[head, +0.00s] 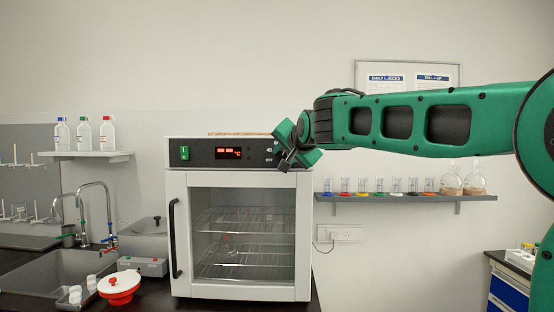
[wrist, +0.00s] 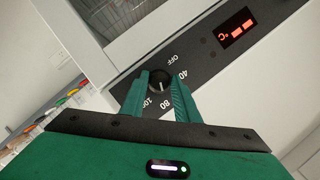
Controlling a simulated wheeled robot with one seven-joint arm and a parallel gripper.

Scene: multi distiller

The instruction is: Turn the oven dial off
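The oven (head: 304,240) is a white box with a glass door and a black control panel (head: 200,152) on top. Its round black dial (wrist: 160,79) shows in the wrist view, with a white pointer line. The marks OFF, 40, 80 and 100 ring the dial. My gripper (wrist: 160,84) has one finger on each side of the dial, and both look in contact with it. The pointer line appears to lie towards the 80 side, not at OFF. In the head view my gripper (head: 283,160) hides the dial at the panel's right end.
A red digital display (head: 228,153) and a green switch (head: 185,153) are on the panel. A shelf (head: 400,198) with small glassware is right of the oven. A sink (head: 50,275) and a red-and-white pot (head: 119,287) are to the left.

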